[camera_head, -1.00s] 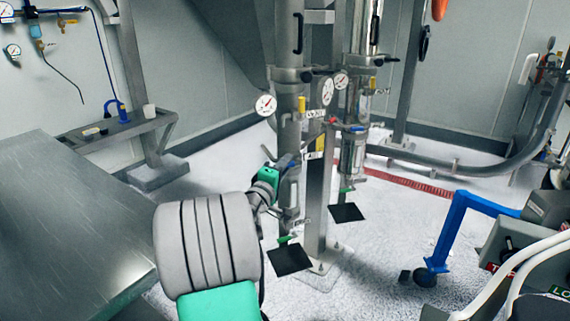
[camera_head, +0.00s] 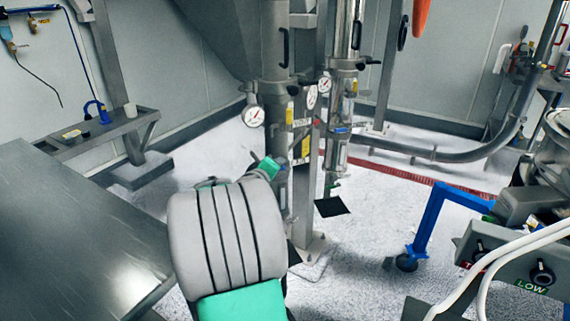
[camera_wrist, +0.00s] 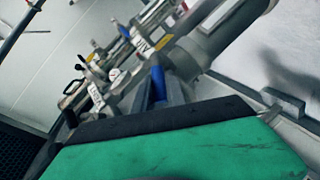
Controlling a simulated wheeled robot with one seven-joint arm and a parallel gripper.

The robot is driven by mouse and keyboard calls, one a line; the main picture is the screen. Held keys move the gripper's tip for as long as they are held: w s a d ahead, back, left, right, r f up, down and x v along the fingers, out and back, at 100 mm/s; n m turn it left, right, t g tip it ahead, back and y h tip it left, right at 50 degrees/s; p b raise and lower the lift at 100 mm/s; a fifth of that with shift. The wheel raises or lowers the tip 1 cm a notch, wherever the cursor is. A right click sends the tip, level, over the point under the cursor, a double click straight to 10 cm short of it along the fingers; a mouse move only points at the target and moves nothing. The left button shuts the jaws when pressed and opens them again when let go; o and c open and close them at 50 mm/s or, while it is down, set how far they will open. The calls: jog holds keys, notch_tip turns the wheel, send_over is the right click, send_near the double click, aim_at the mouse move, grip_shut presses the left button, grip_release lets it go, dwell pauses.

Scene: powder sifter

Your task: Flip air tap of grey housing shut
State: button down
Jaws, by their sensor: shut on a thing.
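Two upright metal columns with gauges stand in the middle of the head view. The nearer grey housing (camera_head: 275,100) has a dial gauge (camera_head: 253,116) at its side. My gripper (camera_head: 268,167) is at its lower part, largely hidden behind my arm. In the wrist view my gripper (camera_wrist: 165,98) is shut, with a blue lever (camera_wrist: 158,83) at its tips, which looks like the air tap. The green and black gripper body hides much of the tap, so I cannot tell its exact angle.
A steel table (camera_head: 70,230) fills the lower left. A blue bracket (camera_head: 430,215) and a grey control box (camera_head: 520,255) stand at the right. The second column (camera_head: 343,110) is close behind the first. White floor is open between column and bracket.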

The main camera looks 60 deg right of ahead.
jog(key=c, duration=1.4)
grip_release()
jog(key=shift+o, duration=0.2)
jog(key=v, duration=0.7)
jog(key=shift+a, duration=0.4)
jog(key=shift+r, duration=0.1)
